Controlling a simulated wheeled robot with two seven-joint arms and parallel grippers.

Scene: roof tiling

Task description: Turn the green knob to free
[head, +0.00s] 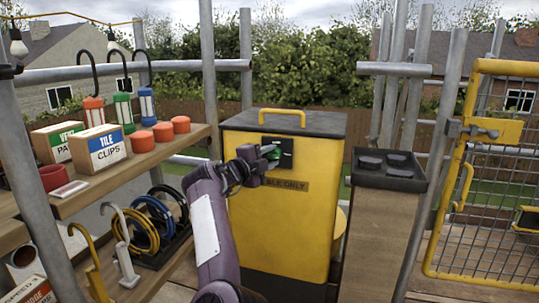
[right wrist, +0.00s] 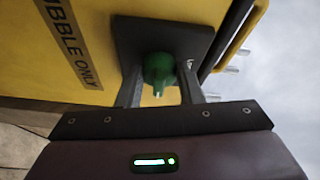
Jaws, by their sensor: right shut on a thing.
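The green knob (head: 271,153) sits on a dark plate (head: 286,150) on the front of the yellow bin (head: 284,225). My right gripper (head: 262,158) reaches it from the left in the head view and is shut on it. In the right wrist view the green knob (right wrist: 159,70) lies between the two fingers of my right gripper (right wrist: 160,92), with its pointed tip toward the camera side. The dark plate (right wrist: 190,38) shows behind it. Any position marks on the plate cannot be read. My left gripper is not in view.
A wooden shelf (head: 140,170) with lanterns, boxes and orange pucks stands at the left. A post with a dark tray (head: 390,178) stands right of the bin. A yellow mesh gate (head: 490,190) is at the far right. Scaffold tubes (head: 246,60) rise behind the bin.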

